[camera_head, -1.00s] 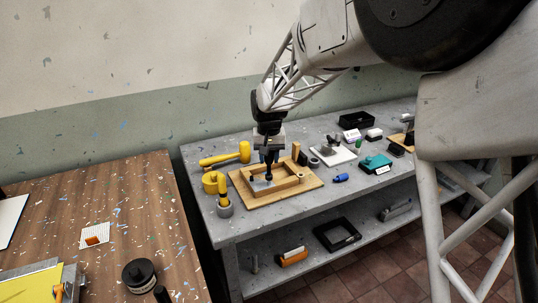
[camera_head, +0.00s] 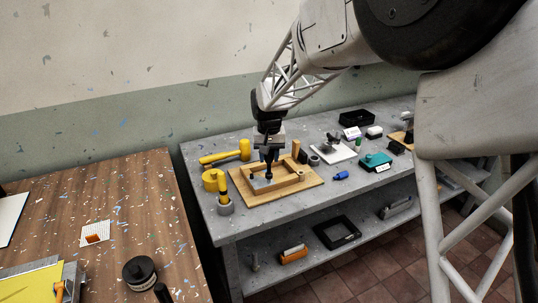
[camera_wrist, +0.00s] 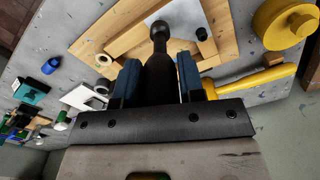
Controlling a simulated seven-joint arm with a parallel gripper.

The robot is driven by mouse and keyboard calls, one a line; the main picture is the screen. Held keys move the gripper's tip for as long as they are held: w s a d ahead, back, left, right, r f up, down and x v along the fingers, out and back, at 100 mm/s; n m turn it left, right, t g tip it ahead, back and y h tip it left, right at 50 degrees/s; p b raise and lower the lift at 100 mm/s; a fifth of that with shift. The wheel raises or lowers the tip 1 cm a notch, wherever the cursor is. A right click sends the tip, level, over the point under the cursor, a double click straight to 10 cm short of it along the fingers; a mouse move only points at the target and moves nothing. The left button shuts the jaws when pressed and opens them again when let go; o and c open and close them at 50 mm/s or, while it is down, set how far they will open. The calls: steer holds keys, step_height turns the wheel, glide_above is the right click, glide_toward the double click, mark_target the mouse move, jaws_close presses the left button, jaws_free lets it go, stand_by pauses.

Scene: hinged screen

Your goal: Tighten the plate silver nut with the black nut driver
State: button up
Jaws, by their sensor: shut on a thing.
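My gripper (camera_head: 269,156) points down over the wooden frame board (camera_head: 311,184) on the grey bench. Its blue-padded fingers (camera_wrist: 157,78) are shut on the black nut driver (camera_wrist: 159,58), which also shows in the head view (camera_head: 268,172). The driver hangs about upright, with its round end over the silver plate (camera_wrist: 184,14) inside the wooden frame. The plate also shows in the head view (camera_head: 258,184). I cannot make out the silver nut; the driver's end may hide it. I cannot tell whether the driver touches it.
A short black peg (camera_wrist: 201,34) stands near the driver. A blue piece (camera_head: 341,176) and a teal box (camera_head: 375,160) lie to the right.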

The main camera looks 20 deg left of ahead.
steer(key=shift+f, duration=0.8)
stand_by(0.4)
steer(key=shift+m, duration=0.6)
steer(key=shift+r, duration=2.35)
